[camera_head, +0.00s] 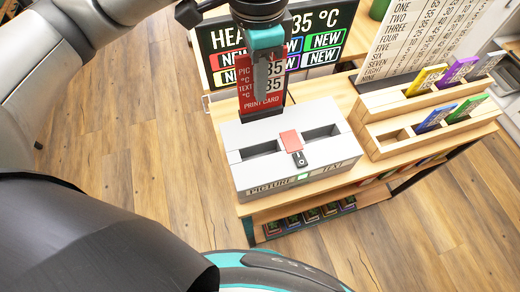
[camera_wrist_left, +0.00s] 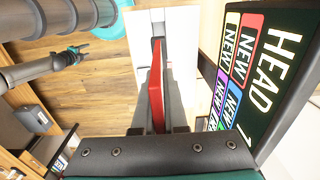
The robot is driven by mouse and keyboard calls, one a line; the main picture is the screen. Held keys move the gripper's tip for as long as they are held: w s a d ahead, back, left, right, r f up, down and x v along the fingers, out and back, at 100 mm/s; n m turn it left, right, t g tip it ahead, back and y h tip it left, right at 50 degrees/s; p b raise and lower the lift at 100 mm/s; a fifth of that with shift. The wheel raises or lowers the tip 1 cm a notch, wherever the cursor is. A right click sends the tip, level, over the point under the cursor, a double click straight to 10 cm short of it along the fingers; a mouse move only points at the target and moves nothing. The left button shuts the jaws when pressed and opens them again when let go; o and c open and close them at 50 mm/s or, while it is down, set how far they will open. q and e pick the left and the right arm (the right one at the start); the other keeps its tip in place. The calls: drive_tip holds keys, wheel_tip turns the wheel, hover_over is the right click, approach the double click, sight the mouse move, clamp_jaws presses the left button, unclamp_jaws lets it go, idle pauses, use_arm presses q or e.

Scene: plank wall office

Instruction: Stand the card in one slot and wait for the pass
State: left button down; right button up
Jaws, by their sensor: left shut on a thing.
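My left gripper (camera_head: 262,72) is shut on a red card (camera_head: 262,97), held upright over the back of a white two-slot box (camera_head: 245,180). The card's print includes "35", "°C" and "PRINT CARD". In the left wrist view, the card (camera_wrist_left: 156,85) shows nearly edge-on between the fingers, with the white box (camera_wrist_left: 188,35) beyond it. The box has a left slot (camera_head: 260,150) above "PICTURE" and a right slot (camera_head: 321,133) above "TEXT"; both look empty. A small green light (camera_head: 303,177) shows on its front. My right gripper (camera_wrist_left: 76,54) shows small in the left wrist view.
A red block (camera_head: 290,139) and a switch (camera_head: 299,158) sit between the slots. A wooden rack (camera_head: 385,150) with several coloured cards stands to the right. A dark "HEAD" sign (camera_head: 222,38) and a number chart (camera_head: 420,28) stand behind.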

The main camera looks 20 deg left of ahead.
use_arm(q)
drive_tip(key=b, duration=0.3)
approach(258, 144)
drive_tip(key=s, duration=0.2)
drive_tip(key=f, duration=0.2)
drive_tip(key=f+b, duration=0.1)
drive_tip(key=f, duration=0.3)
drive_tip(key=shift+w+d+f+b, duration=0.15)
drive_tip(key=shift+d+f+b, duration=0.1)
drive_tip(key=shift+d+b, duration=0.1)
drive_tip(key=c, duration=1)
unclamp_jaws()
drive_tip(key=shift+o, duration=0.2)
